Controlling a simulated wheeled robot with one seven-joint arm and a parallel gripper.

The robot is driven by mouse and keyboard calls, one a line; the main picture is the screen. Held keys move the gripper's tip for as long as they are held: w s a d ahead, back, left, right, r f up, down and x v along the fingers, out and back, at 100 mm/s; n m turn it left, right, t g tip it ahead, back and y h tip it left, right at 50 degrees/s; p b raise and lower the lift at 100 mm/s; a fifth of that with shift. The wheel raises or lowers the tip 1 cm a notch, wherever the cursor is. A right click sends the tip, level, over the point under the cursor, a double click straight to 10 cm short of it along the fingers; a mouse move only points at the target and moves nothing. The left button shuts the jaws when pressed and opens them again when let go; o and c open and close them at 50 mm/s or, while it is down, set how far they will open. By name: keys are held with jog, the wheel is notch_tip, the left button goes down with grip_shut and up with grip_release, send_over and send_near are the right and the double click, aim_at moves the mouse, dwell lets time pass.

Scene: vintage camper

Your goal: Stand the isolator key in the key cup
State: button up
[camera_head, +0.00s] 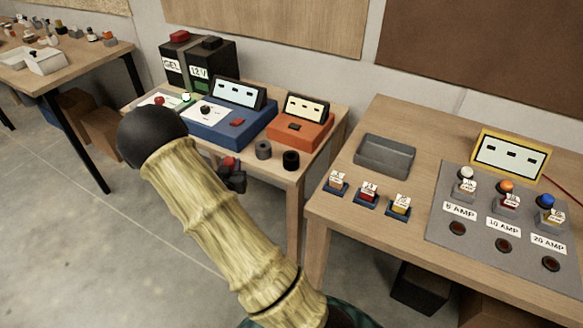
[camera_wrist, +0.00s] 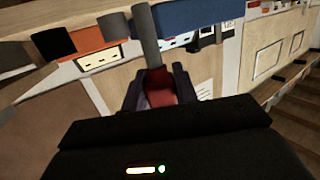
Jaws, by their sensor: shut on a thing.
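The isolator key, with a red handle (camera_wrist: 160,88) and a grey shaft (camera_wrist: 147,38), is held in my gripper (camera_wrist: 157,92). Its red top also shows in the head view (camera_head: 230,162). My gripper (camera_head: 236,180) is shut on the handle, left of and apart from the small cups at the table's front edge. A grey cup (camera_head: 263,150) and a black cup (camera_head: 291,160) stand there; I cannot tell by label which is the key cup. In the wrist view, which looks upside down, the shaft points up the picture, beside the grey cup (camera_wrist: 112,26).
A blue unit (camera_head: 232,125) and an orange unit (camera_head: 300,130) stand behind the cups. Black batteries (camera_head: 200,65) are farther back. The right table carries a grey tray (camera_head: 385,155), several fuses and a panel (camera_head: 475,225). My arm hides part of the left table's front.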

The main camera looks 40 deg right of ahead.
jog(key=s+d+r+m+g+h, duration=0.1)
jog(key=d+r+m+g, duration=0.1)
jog(key=d, duration=0.4)
jog(key=s+d+r+m+g+h+b, duration=0.1)
jog(key=d+r+m+g+h, duration=0.1)
jog(key=d+r, duration=0.2)
jog(key=s+d+r+m+g+h+b, duration=0.1)
jog(key=d+r+m+g+h, duration=0.1)
jog(key=d, duration=0.8)
jog(key=shift+s+r+g, duration=0.35)
jog(key=shift+r+g, duration=0.05)
notch_tip(320, 180, down, 6)
jog(key=shift+f+b, duration=0.15)
jog(key=shift+b, duration=0.2)
jog(key=shift+f, duration=1.85)
jog(key=shift+f, duration=0.1)
